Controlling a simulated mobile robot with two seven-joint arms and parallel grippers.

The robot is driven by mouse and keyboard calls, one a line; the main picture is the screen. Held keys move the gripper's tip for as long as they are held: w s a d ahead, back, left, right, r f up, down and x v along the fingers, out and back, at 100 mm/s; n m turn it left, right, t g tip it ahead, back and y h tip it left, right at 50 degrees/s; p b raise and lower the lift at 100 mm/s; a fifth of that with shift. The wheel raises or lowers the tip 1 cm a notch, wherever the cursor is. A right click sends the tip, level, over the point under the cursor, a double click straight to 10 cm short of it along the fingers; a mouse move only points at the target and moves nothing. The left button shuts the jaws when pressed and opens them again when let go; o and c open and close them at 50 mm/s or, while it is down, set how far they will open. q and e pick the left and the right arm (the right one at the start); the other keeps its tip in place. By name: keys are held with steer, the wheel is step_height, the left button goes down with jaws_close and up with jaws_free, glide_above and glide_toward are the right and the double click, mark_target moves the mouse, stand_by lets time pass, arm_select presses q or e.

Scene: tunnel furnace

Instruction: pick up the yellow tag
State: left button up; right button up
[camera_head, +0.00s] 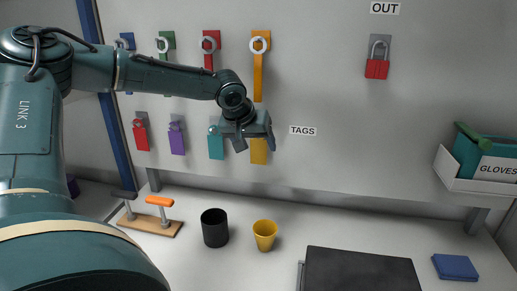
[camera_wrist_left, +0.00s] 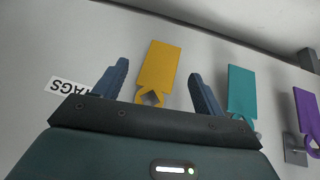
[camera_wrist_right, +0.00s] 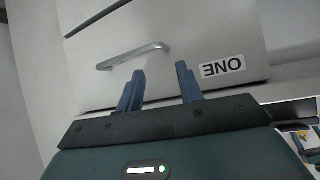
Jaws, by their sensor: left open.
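The yellow tag (camera_head: 259,154) hangs flat on the wall board in the lower row, beside the TAGS label. My left gripper (camera_head: 256,145) is open in front of it and hides its upper part. In the left wrist view the yellow tag (camera_wrist_left: 161,66) shows whole, with a diamond-shaped hole at its near end. The left fingers (camera_wrist_left: 158,73) stand on either side of that end, with a gap on both sides. My right gripper (camera_wrist_right: 159,80) shows only in its wrist view. Its fingers are apart with nothing between them.
A teal tag (camera_head: 216,145) and a purple tag (camera_head: 177,139) hang left of the yellow one. A longer yellow-orange strip (camera_head: 258,80) hangs above. A yellow cup (camera_head: 265,236) and black cup (camera_head: 215,229) stand below. A drawer handle (camera_wrist_right: 134,56) is before my right gripper.

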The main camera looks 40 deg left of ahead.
arm_select(q)
steer(key=shift+x, duration=1.15)
steer(key=shift+c, duration=0.3)
steer(key=c, duration=1)
